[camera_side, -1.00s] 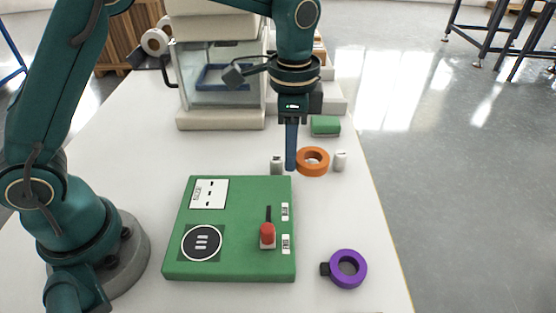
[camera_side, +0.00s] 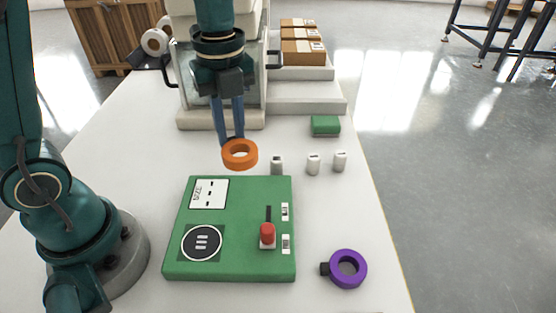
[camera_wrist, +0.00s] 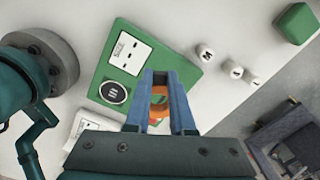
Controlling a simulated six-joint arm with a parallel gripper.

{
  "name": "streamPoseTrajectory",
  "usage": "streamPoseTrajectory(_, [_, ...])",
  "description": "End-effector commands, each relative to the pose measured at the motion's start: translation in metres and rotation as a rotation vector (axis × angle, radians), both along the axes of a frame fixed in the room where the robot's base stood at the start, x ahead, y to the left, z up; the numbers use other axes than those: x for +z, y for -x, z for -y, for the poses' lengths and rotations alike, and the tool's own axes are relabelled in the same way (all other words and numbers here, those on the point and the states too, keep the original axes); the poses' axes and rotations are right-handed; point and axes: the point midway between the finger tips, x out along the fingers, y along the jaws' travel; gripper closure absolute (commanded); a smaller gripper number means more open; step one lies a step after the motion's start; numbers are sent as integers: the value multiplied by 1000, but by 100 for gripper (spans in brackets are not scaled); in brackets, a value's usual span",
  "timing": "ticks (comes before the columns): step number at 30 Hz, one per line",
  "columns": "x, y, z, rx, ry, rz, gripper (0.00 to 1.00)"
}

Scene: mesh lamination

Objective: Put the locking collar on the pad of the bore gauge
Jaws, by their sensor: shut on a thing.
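My gripper (camera_side: 233,138) is shut on the orange collar (camera_side: 240,161), a thick plain ring. It holds the ring up near the back edge of the green bore gauge box (camera_side: 236,191). In the wrist view the orange collar (camera_wrist: 158,110) shows between the blue fingers (camera_wrist: 160,100), partly hidden by them. The box top carries a black round pad with white bars (camera_side: 201,243) at front left, a white slotted plate (camera_side: 208,193) at back left and a red-capped lever (camera_side: 267,235) at right. The collar is apart from the pad.
A purple ring with a dark lug (camera_side: 347,268) lies right of the box. Several small white cylinders (camera_side: 313,164) stand behind the box, with a green block (camera_side: 325,125) farther back. A glass-fronted machine (camera_side: 185,100) and stepped shelves with cartons (camera_side: 303,50) stand at the rear.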

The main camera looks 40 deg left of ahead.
Motion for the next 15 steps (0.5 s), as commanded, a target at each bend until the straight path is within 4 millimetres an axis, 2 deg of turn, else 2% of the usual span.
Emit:
streamPoseTrajectory(9, [15,56,-41,-442,-3,5,100])
streamPoseTrajectory(15, [21,96,-60,-579,-4,5,100])
